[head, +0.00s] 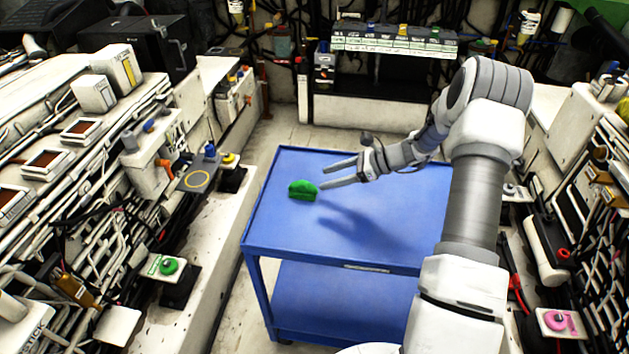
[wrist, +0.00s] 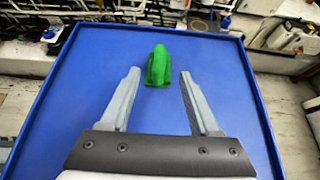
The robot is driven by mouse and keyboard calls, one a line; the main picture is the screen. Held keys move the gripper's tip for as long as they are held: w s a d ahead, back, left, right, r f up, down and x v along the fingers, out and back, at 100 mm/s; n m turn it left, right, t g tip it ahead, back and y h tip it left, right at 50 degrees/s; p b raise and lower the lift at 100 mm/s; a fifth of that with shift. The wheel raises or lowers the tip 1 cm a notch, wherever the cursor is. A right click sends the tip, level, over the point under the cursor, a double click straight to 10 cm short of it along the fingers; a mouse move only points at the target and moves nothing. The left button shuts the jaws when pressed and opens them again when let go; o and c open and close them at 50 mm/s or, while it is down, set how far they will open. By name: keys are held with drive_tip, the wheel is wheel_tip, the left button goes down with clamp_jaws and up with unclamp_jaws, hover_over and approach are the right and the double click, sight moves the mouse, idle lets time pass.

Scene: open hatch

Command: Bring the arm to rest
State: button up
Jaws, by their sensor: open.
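My gripper (head: 340,174) is open and empty, held above the blue cart's top, with its fingers pointing left in the head view. Its two fingers also show in the wrist view (wrist: 158,95), spread apart. A small green object (head: 302,190) lies on the cart top just past the fingertips. In the wrist view the green object (wrist: 158,68) is ahead of the gap between the fingers, not between them. My arm reaches in from the right, bent at the elbow, and casts a shadow on the cart.
The blue cart (head: 375,235) has a raised rim and a lower shelf; its top is otherwise clear. Equipment with pipes and boxes lines the left side (head: 100,190) and the right side. A panel with labelled switches (head: 395,40) stands at the back. Narrow floor shows left of the cart.

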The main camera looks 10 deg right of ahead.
drive_tip(key=v, duration=1)
drive_tip(key=s+a+r+n+g+h+p, duration=0.1)
drive_tip(key=s+a+r+n+h, duration=0.2)
drive_tip(key=s+a+r+n, duration=0.4)
drive_tip(key=s+a+r+n+g+h+p, duration=0.1)
drive_tip(key=s+a+r+n+g+h, duration=0.2)
drive_tip(key=r, duration=0.6)
drive_tip(key=s+a+r+n+t+h, duration=0.1)
drive_tip(key=s+r+n, duration=0.1)
drive_tip(key=s+n, duration=0.2)
drive_tip(key=s+a+r+n+t+h, duration=0.1)
drive_tip(key=s+r+n+t+h, duration=0.1)
drive_tip(key=s, duration=0.6)
drive_tip(key=s+a+r+n+t+h+p, duration=0.1)
drive_tip(key=s+r+n+t+h, duration=0.1)
drive_tip(key=s+n, duration=0.4)
drive_tip(key=shift+s+a+r, duration=0.4)
drive_tip(key=shift+r, duration=0.4)
drive_tip(key=shift+c, duration=1)
drive_tip(key=shift+a, duration=0.1)
drive_tip(key=shift+a+n, duration=0.1)
drive_tip(key=shift+n, duration=0.2)
